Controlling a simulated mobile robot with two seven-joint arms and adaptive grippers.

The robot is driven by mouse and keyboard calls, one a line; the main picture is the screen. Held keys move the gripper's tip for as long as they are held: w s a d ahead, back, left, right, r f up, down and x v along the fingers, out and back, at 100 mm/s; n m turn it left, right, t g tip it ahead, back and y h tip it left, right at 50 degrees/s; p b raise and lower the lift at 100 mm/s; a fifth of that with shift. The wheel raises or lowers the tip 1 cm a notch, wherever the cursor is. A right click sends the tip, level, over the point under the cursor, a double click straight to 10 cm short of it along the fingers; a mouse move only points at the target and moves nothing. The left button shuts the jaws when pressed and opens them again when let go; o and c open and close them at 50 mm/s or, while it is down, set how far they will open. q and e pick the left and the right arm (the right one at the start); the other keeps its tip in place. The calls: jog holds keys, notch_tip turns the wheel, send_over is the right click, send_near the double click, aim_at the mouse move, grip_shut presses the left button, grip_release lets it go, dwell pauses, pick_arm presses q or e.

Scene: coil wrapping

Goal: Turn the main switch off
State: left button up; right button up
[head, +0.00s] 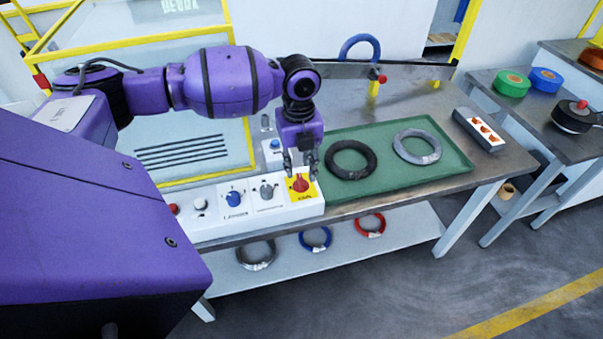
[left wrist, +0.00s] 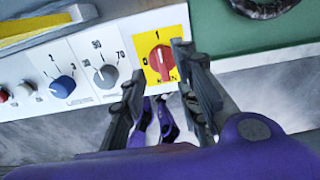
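The main switch is a red rotary knob (head: 299,184) on a yellow plate (head: 310,194), at the right end of the white control panel (head: 245,216). In the left wrist view the red knob (left wrist: 160,62) has a 0 mark to its left and an I mark above, and its handle seems to point toward the I. My left gripper (head: 300,172) hangs over the switch, pointing down. Its two fingers are apart with nothing between them in the left wrist view (left wrist: 159,66) but the view of the knob. Contact cannot be made out. My right gripper is not in view.
The panel also has a blue knob (head: 234,198) and a grey knob (head: 266,191) close by. A green tray (head: 385,181) with a black coil (head: 351,174) and a grey coil (head: 438,149) lies right of the switch. A yellow-framed clear guard (head: 246,140) stands behind the panel.

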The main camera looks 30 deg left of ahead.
aim_at(300, 178)
pick_arm(q)
notch_tip(300, 178, down, 4)
jog(key=shift+w+r, duration=0.1)
jog(key=shift+r, duration=0.1)
jog(key=shift+w+f, duration=0.1)
grip_shut()
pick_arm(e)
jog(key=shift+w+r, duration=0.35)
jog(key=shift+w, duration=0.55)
